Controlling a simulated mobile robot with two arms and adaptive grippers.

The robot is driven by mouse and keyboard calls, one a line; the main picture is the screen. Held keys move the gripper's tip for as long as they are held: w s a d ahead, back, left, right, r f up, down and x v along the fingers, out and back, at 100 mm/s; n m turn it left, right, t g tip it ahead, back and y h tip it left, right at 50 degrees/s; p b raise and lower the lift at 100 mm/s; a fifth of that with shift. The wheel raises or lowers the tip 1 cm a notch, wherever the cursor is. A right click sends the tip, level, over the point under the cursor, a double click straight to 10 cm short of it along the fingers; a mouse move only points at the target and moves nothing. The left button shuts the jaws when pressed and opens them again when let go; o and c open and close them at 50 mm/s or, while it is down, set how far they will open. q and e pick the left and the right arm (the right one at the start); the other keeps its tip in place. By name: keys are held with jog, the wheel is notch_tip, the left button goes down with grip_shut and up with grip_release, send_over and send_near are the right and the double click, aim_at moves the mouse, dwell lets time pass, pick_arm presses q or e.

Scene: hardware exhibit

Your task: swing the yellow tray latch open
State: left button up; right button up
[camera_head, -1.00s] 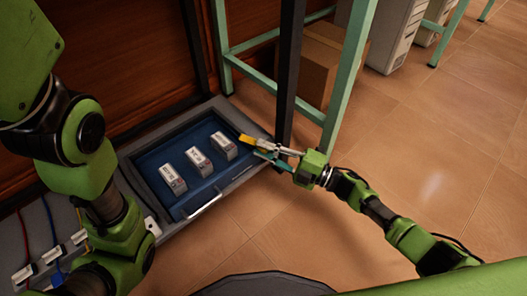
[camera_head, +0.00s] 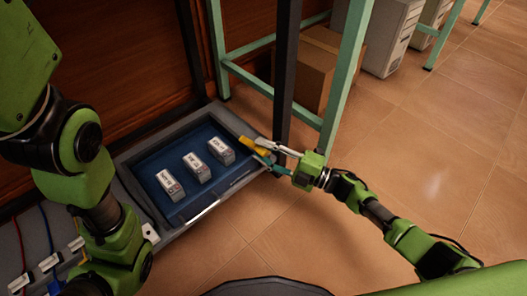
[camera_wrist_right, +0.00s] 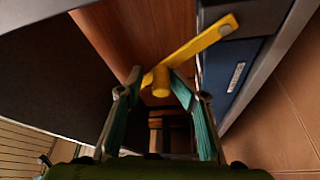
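My right gripper (camera_head: 268,157) is at the latch's free end.
Several small white modules (camera_head: 196,167) sit on the tray's blue floor. A silver handle (camera_head: 202,213) is on its front edge. A dark post and a green frame leg (camera_head: 345,85) stand close behind my right gripper. A cardboard box (camera_head: 312,70) is behind them. Floor at right is clear.

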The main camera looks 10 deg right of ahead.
jog(key=v, duration=1.2)
